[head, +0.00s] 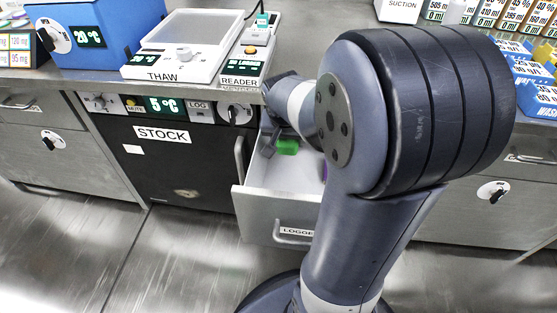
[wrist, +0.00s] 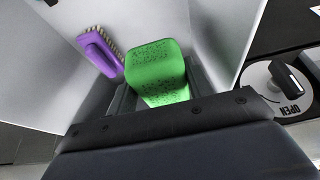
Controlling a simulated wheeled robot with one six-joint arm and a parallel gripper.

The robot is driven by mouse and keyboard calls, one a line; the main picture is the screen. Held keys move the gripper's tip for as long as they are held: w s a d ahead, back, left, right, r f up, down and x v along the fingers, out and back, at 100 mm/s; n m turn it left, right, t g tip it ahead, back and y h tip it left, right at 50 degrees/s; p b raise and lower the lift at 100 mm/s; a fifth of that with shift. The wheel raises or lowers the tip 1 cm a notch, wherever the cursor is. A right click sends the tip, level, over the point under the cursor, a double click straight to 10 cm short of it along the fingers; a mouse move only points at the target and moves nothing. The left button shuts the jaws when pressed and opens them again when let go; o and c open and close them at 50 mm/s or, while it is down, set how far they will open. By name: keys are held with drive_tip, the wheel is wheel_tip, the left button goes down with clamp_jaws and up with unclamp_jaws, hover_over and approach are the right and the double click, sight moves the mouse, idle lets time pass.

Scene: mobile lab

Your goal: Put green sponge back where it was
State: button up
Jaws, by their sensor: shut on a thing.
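The green sponge (wrist: 156,66) is held between the fingers of my gripper (wrist: 150,100) in the wrist view, with its speckled face toward the camera. In the head view the green sponge (head: 287,147) shows at the back left of the open drawer (head: 262,202), with my gripper (head: 270,138) shut on it. The drawer is labelled LOGGER, its label partly cut off by my arm. I cannot tell whether the sponge touches the drawer floor.
A purple brush (wrist: 99,50) lies in the drawer beside the sponge. The STOCK unit (head: 185,160) stands left of the drawer. The THAW tray (head: 178,50) and READER (head: 243,62) sit on the counter above. My arm hides the drawer's right side.

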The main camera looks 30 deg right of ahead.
drive_tip(key=b, duration=0.5)
approach(288, 169)
drive_tip(key=f, duration=0.3)
drive_tip(key=s+f, duration=0.1)
drive_tip(key=shift+s+a+f, duration=0.15)
drive_tip(key=shift+a+f, duration=0.1)
drive_tip(key=shift+a, duration=0.1)
drive_tip(key=w, duration=0.1)
drive_tip(key=w+d+b, duration=0.1)
drive_tip(key=w+d, duration=0.1)
drive_tip(key=shift+w+d+f+b, duration=0.2)
drive_tip(key=shift+f+b, duration=0.1)
drive_tip(key=shift+f, duration=0.25)
drive_tip(key=shift+a, duration=0.1)
drive_tip(key=shift+f+b, duration=0.25)
drive_tip(key=shift+b, duration=0.1)
drive_tip(key=o, duration=0.9)
drive_tip(key=shift+r, duration=0.1)
drive_tip(key=shift+o, duration=0.2)
